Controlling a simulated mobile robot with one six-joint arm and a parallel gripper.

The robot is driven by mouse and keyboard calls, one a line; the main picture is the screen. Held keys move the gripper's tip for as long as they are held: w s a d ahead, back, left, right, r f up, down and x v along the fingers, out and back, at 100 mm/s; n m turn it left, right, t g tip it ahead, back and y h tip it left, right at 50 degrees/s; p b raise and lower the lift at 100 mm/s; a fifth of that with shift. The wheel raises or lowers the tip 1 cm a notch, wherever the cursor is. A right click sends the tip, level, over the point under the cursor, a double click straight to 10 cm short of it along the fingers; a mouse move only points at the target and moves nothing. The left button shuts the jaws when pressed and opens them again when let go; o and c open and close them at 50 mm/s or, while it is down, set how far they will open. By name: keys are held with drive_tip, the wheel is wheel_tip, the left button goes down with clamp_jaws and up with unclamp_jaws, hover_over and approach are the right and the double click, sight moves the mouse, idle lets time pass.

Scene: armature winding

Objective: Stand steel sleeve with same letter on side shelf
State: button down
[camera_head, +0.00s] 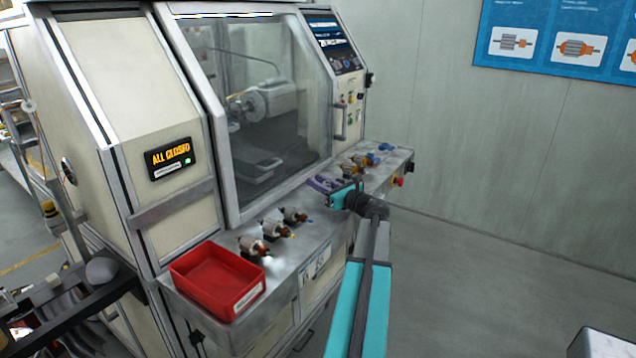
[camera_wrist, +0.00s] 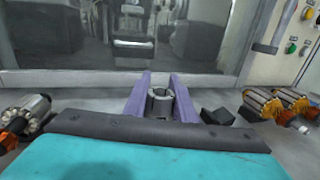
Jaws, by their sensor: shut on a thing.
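A grey steel sleeve (camera_wrist: 160,102) with an open round top shows in the wrist view, upright between the two purple fingers of my gripper (camera_wrist: 158,92). My gripper is shut on it, over the machine's front ledge. In the head view my gripper (camera_head: 325,184) is at the middle of the ledge (camera_head: 318,232), and the sleeve cannot be made out there. Whether the sleeve touches the ledge is unclear. No letter on the sleeve is readable. I cannot tell which surface is the side shelf.
Several armatures lie left of my gripper (camera_head: 275,231) and right of it (camera_head: 360,162). A small dark block (camera_wrist: 217,117) is close beside the right finger. A red bin (camera_head: 217,281) sits at the ledge's left end. The machine's window (camera_head: 270,110) rises behind.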

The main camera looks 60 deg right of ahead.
drive_tip(key=shift+f, duration=0.15)
drive_tip(key=c, duration=1.5)
unclamp_jaws()
drive_tip(key=shift+r, duration=0.25)
drive_tip(key=b+v, duration=0.3)
drive_tip(key=v, duration=0.7)
drive_tip(key=shift+s+a+f, duration=0.2)
drive_tip(key=shift+s, duration=0.05)
drive_tip(key=shift+s+a+r+b, duration=0.1)
drive_tip(key=shift+s+b, duration=0.3)
drive_tip(key=shift+s, duration=0.3)
